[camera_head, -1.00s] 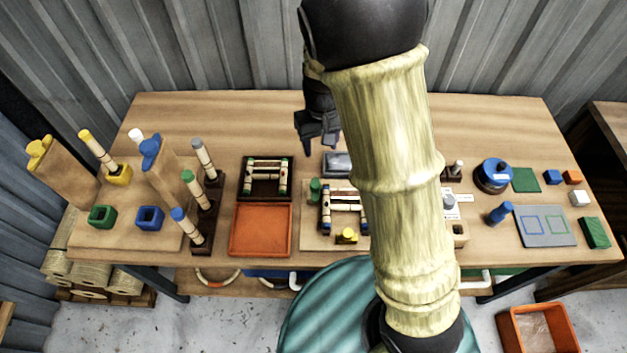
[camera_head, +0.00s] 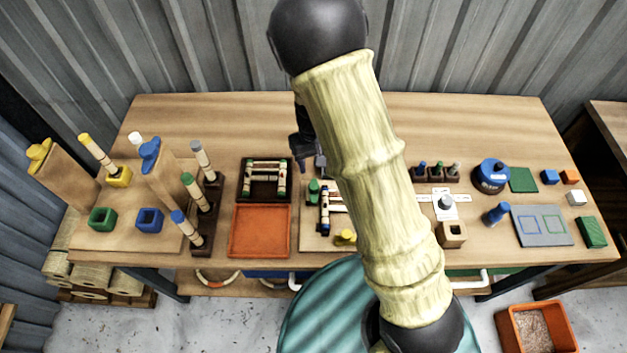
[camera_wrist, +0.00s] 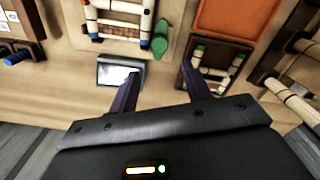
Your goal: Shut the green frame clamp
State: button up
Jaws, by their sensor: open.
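The green frame clamp (camera_head: 314,188) stands at the left edge of a wooden board (camera_head: 311,241), beside a bamboo frame (camera_head: 325,210) with blue ends. In the wrist view the clamp (camera_wrist: 159,38) lies just beyond my fingertips, beside the frame (camera_wrist: 118,18). My gripper (camera_head: 301,166) is above the table, on the back side of the clamp and apart from it. In the wrist view my gripper (camera_wrist: 162,68) has its two fingers spread with nothing between them. My arm hides the right part of the frame in the head view. I cannot tell the clamp's exact angle.
A dark tray (camera_head: 243,194) holding a green-ended bamboo frame and an orange tray (camera_head: 258,232) lie left of the board. A yellow clamp (camera_head: 345,237) is at its front. A grey box (camera_wrist: 118,75) sits near my left finger in the wrist view. The table's back strip is clear.

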aim_at(314, 185)
notch_tip(314, 185, down, 9)
jog(key=shift+f+p, duration=0.15)
jog(key=shift+p, duration=0.6)
jog(key=shift+s+f, duration=0.2)
jog(key=shift+f, duration=0.45)
jog(key=c, duration=1)
